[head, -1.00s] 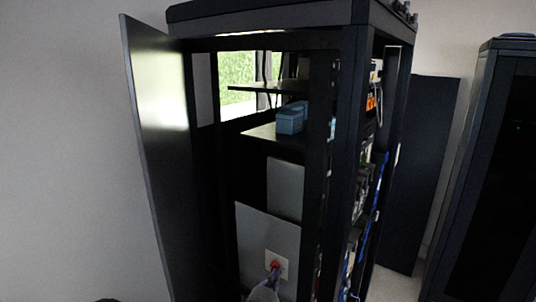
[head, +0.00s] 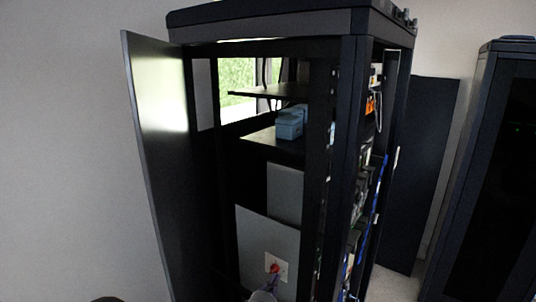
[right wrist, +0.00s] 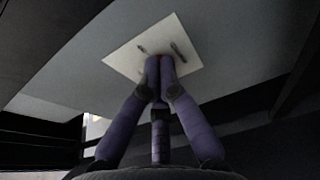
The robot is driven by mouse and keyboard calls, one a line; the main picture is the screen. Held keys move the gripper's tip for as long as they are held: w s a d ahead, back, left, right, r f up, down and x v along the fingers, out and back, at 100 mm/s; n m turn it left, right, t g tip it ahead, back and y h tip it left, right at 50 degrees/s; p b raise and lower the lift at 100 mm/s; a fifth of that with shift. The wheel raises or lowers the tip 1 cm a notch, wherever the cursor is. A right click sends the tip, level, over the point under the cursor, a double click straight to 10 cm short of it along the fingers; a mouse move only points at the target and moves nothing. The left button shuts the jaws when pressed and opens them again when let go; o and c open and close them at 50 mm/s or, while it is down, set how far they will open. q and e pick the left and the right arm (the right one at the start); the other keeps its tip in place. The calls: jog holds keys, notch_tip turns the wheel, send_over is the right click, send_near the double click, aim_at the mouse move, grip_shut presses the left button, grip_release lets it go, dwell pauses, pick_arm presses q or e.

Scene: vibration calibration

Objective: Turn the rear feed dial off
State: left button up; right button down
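The rear feed dial (head: 275,268) is a small red knob on a pale square plate (head: 284,274), low inside the open black cabinet. In the right wrist view a bit of its red (right wrist: 158,56) shows at my right fingertips, in front of the pale plate (right wrist: 128,58). My right gripper (right wrist: 160,68) has its purple fingers drawn close together at the dial, which they mostly hide. In the head view the right gripper (head: 272,281) reaches up to the dial from below. My left gripper is not in view.
The plate is on a grey panel (head: 252,232). The cabinet door (head: 158,150) stands open at the left. Shelves with a blue box (head: 289,124) are above, and cables and equipment fill the right side. Another dark cabinet (head: 490,170) stands at the right.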

jog(key=shift+d, duration=0.1)
dwell(0.4)
jog(key=shift+s+d+p, duration=0.15)
jog(key=shift+s+p, duration=0.05)
jog(key=shift+p, duration=0.1)
jog(key=a+p+v, duration=0.1)
jog(key=p+v, duration=0.1)
jog(key=v, duration=0.4)
jog(key=shift+w+f, duration=0.15)
jog(key=shift+w, duration=0.15)
jog(key=shift+w, duration=0.1)
